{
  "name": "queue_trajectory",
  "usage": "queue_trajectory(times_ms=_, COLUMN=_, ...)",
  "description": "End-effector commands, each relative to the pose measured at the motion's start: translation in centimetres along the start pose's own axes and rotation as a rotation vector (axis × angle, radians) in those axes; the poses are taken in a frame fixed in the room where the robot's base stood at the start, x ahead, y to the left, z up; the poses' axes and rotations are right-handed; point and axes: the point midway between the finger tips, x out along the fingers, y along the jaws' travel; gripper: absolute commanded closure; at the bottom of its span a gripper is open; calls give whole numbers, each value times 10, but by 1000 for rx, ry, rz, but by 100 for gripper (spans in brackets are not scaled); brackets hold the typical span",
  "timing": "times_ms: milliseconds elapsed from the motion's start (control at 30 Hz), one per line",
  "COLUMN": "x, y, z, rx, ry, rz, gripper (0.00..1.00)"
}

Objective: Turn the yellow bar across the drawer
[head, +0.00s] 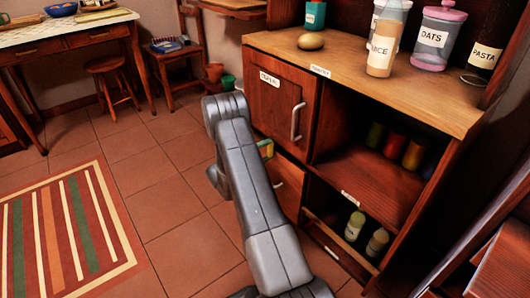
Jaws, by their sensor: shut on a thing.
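The yellow bar (267,151) shows only in part, just right of my grey arm, near the seam between the cabinet door and the drawer below it. Some green shows at its upper edge. The wooden drawer (291,178) sits under the door, and my arm covers its left part. Whether the bar lies across the drawer front cannot be told. My arm reaches up from the bottom of the picture and bends over in front of the cabinet. My gripper is hidden behind the arm, so its fingers and any contact with the bar do not show.
The cabinet door (279,103) with a metal handle (297,121) is shut above the drawer. Open shelves (372,170) with jars are on the right. Jars and an egg-like object (310,41) stand on the counter. Tiled floor (165,205) is free left of my arm, beside a striped rug (65,235).

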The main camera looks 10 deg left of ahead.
Motion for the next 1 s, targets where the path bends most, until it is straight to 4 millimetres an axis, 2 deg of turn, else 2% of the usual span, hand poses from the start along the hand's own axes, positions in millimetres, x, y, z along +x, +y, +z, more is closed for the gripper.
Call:
queue_trajectory(times_ms=100, x=-1, y=-1, z=0, rx=1, ry=1, rz=-2, gripper=57)
queue_trajectory(times_ms=133, x=-1, y=-1, z=0, rx=1, ry=1, rz=-2, gripper=31)
queue_trajectory(times_ms=233, x=0, y=-1, z=0, rx=1, ry=1, rz=-2, gripper=13)
queue_trajectory(times_ms=500, x=-1, y=0, z=0, rx=0, ry=1, rz=-1, gripper=13)
queue_trajectory(times_ms=633, x=-9, y=1, z=-1, rx=-1, ry=2, rz=-1, gripper=13)
queue_trajectory(times_ms=767, x=-31, y=2, z=-1, rx=-3, ry=5, rz=-2, gripper=13)
queue_trajectory(times_ms=1000, x=-87, y=2, z=-1, rx=-3, ry=6, rz=-1, gripper=13)
